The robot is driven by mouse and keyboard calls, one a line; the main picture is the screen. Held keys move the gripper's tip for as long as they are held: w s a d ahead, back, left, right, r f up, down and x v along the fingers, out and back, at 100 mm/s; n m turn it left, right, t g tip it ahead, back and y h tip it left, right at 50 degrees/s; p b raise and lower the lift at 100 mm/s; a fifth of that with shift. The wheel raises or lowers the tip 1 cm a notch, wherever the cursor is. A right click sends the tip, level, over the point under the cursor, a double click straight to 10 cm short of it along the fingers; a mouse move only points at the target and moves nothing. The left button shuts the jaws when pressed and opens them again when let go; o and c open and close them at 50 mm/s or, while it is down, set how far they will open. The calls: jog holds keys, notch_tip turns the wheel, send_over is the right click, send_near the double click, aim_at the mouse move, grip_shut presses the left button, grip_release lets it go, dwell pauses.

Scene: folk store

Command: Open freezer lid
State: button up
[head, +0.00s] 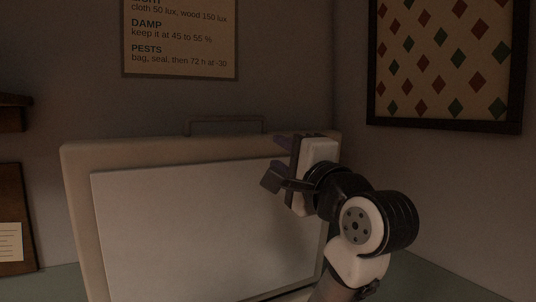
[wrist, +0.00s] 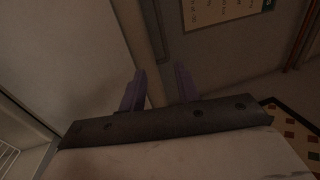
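The freezer lid (head: 78,200) stands raised, close to upright, in the head view, with its pale inner panel (head: 200,225) facing me. A thin handle (head: 225,120) shows at its top edge. My gripper (head: 275,160) is in front of the lid's upper right part. In the wrist view, the two purple fingers of my gripper (wrist: 160,88) are apart, with a clear gap between them. The lid (wrist: 75,55) fills the left of that view, and its edge strip (wrist: 147,40) runs behind the gap. I cannot tell whether a finger touches the lid.
A printed notice (head: 180,40) hangs on the wall above the lid. A framed diamond-patterned panel (head: 447,65) hangs on the right wall. A wire rack or basket (wrist: 8,157) shows at the wrist view's lower left. Dark wooden pieces (head: 12,220) stand at the left.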

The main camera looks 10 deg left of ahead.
jog(key=v, duration=0.4)
jog(key=shift+s+d+b, duration=0.25)
jog(key=shift+s+b, duration=0.1)
jog(key=shift+b, duration=0.05)
